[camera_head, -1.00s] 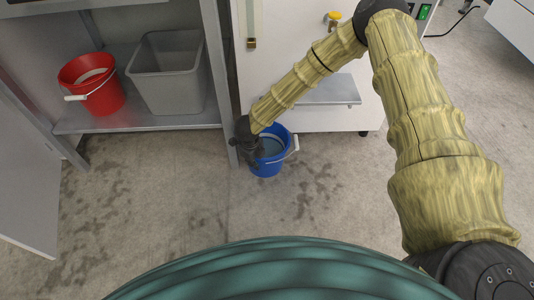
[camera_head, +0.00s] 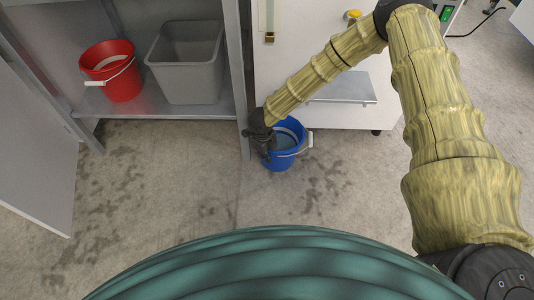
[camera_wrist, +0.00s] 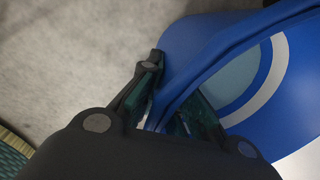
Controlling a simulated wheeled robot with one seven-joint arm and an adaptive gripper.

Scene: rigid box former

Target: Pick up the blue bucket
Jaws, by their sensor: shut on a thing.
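The blue bucket (camera_head: 279,160) is by the floor in front of the white cabinet, beside the shelf unit's post. It has a white handle at its right side and looks upright; I cannot tell whether its base touches the floor. My gripper (camera_head: 266,150) is at the bucket's left rim. In the wrist view my gripper (camera_wrist: 167,105) is shut on the rim of the bucket (camera_wrist: 190,48), one finger outside the wall and the other inside. A light ring and a greyish surface show within the bucket. The inner finger is partly hidden.
A red bucket (camera_head: 115,75) and a grey bin (camera_head: 188,85) stand on the metal shelf (camera_head: 150,105) at the left. The white cabinet (camera_head: 330,118) is just behind the blue bucket. The concrete floor (camera_head: 180,190) in front is clear.

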